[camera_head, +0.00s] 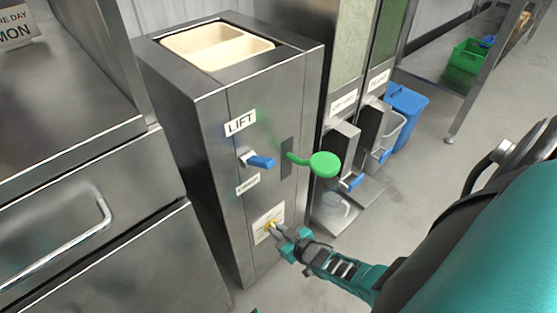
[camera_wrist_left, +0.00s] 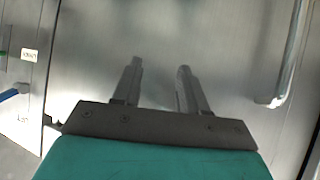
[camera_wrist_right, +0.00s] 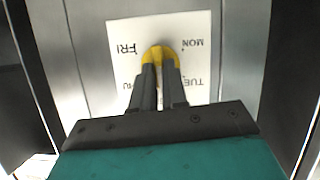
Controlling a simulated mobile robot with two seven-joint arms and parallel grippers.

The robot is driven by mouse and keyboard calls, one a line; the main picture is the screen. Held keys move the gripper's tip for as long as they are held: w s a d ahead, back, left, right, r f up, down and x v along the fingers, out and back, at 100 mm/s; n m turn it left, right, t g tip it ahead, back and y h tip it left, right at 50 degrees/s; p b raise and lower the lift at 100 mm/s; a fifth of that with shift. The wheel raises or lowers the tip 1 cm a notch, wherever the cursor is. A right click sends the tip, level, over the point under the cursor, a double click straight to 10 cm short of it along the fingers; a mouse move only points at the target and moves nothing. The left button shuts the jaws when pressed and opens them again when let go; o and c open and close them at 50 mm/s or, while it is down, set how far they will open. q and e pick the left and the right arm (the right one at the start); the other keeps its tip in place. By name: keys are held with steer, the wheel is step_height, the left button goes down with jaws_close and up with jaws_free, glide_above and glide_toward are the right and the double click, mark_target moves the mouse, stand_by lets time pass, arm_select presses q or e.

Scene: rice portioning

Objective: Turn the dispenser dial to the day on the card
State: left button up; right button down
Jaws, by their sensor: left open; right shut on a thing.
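The card (camera_head: 15,32) at the top left reads "DAY MON"; its left side is cut off. The yellow dial (camera_head: 269,226) sits low on the steel dispenser's front, on a white day plate (camera_wrist_right: 122,30). My right gripper (camera_head: 279,231) is shut on the dial. In the right wrist view the fingers (camera_wrist_right: 159,72) pinch the yellow knob (camera_wrist_right: 171,51). FRI is at the plate's left, MON at its right and TUE at lower right; the fingers partly hide another label at lower left. I cannot tell where the dial points. My left gripper (camera_wrist_left: 157,80) is open and empty before a steel front.
The dispenser (camera_head: 215,130) has a LIFT label (camera_head: 240,123), a blue lever (camera_head: 261,161) and a green paddle (camera_head: 324,165) above the dial. A steel cabinet with a bar handle (camera_head: 103,213) stands at left. A blue bin (camera_head: 405,105) stands behind; open floor lies right.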

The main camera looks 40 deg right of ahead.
arm_select(q)
steer(key=shift+w+r, duration=0.1)
steer(key=shift+r, duration=0.1)
stand_by(0.4)
arm_select(e)
steer(key=c, duration=1.2)
jaws_free()
steer(key=shift+o, duration=0.2)
steer(key=shift+s, duration=0.1)
